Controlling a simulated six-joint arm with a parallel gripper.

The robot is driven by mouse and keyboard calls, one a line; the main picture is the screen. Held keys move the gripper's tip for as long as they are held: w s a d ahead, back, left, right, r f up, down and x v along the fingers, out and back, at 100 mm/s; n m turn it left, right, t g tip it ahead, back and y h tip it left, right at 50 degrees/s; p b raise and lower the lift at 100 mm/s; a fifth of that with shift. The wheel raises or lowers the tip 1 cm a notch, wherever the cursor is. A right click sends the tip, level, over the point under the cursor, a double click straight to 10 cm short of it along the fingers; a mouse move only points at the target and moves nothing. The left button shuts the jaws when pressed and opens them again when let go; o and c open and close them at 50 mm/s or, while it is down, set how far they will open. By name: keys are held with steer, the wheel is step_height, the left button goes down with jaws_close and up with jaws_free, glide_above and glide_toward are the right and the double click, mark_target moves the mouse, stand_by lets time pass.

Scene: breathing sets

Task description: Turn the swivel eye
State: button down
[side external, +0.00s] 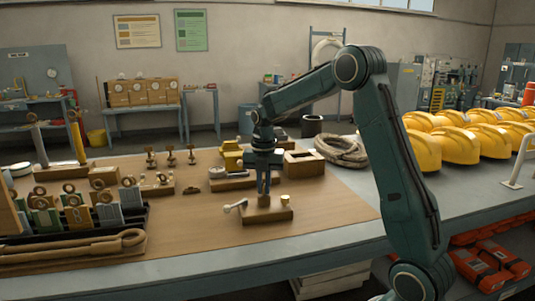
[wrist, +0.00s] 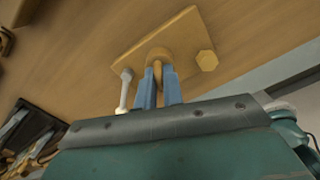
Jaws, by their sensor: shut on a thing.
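The swivel eye (wrist: 158,56) stands on a small wooden block (side external: 265,215) on the brown work mat. My gripper (side external: 263,193) points straight down over the block. In the wrist view, the two blue fingers of my gripper (wrist: 160,82) are shut on the eye, one on each side. The fingers hide part of the eye. The block also shows in the wrist view (wrist: 130,55). A pale lever with a round end (side external: 234,206) is at the block's left, and a light hexagonal knob (side external: 286,199) stands on its right end.
A black rack of tagged parts (side external: 85,233) and a wooden eye-ended bar (side external: 80,247) lie to the left. Small stands with eyes (side external: 170,155), an open wooden box (side external: 304,163) and coiled rope (side external: 343,150) are behind. Yellow helmets (side external: 455,145) stand right. The mat in front is clear.

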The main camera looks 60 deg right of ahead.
mark_target(264, 184)
steer(key=n, duration=0.6)
steer(key=shift+n, duration=0.3)
stand_by(0.4)
steer(key=c, duration=1.5)
jaws_free()
step_height(264, 184, up, 14)
steer(key=shift+f, duration=0.1)
